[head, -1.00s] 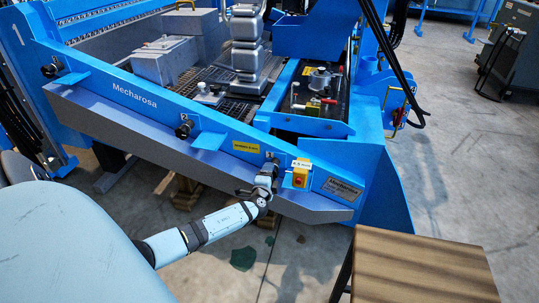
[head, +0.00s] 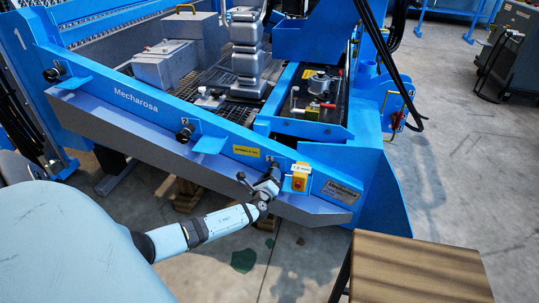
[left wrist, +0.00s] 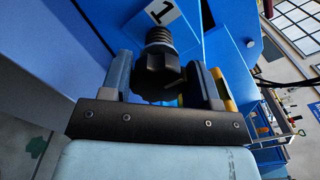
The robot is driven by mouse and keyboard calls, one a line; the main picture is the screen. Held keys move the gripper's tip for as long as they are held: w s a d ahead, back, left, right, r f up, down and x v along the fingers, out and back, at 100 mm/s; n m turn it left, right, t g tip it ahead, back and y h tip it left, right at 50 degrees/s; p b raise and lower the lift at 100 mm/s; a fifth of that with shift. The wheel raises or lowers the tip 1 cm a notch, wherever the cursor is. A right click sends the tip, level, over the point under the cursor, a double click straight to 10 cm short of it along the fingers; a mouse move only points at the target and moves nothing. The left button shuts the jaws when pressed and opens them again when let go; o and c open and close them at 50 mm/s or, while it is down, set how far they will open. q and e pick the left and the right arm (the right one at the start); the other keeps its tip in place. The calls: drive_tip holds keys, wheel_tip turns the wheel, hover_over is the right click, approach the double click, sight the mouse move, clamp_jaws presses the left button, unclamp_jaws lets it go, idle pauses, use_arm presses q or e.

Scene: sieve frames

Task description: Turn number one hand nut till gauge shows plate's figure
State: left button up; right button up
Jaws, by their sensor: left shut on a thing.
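My left gripper (head: 267,184) is at the lower right end of the blue machine's front beam. In the left wrist view, its two fingers (left wrist: 162,80) are on either side of a black lobed hand nut (left wrist: 158,76) and are shut on it. The nut sits on a threaded stud, with a white tag reading 1 (left wrist: 162,11) beyond it. In the head view this nut is hidden by the gripper. My right gripper is out of view.
Two other black hand nuts (head: 185,134) and (head: 54,73) are along the beam. A brown wooden-topped table (head: 425,270) stands at lower right.

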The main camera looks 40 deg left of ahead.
use_arm(q)
drive_tip(key=m+p, duration=0.1)
drive_tip(key=m, duration=0.2)
drive_tip(key=m+p, duration=0.1)
drive_tip(key=m, duration=0.2)
drive_tip(key=shift+w+d+r+m+p, duration=0.1)
drive_tip(key=shift+d+r+m+p, duration=0.1)
drive_tip(key=shift+m+p, duration=0.15)
drive_tip(key=m+p, duration=0.1)
drive_tip(key=m, duration=0.2)
drive_tip(key=shift+m+p, duration=0.35)
drive_tip(key=shift+p, duration=0.05)
drive_tip(key=shift+m, duration=0.5)
drive_tip(key=shift+f+m+p, duration=0.15)
drive_tip(key=shift+m+p, duration=0.25)
drive_tip(key=shift+m, duration=0.1)
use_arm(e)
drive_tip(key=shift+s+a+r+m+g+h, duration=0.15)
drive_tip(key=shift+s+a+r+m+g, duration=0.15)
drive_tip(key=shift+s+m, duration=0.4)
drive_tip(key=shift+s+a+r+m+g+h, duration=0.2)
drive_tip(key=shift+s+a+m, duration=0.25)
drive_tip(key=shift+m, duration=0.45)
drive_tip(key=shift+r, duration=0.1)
use_arm(q)
drive_tip(key=o, duration=0.9)
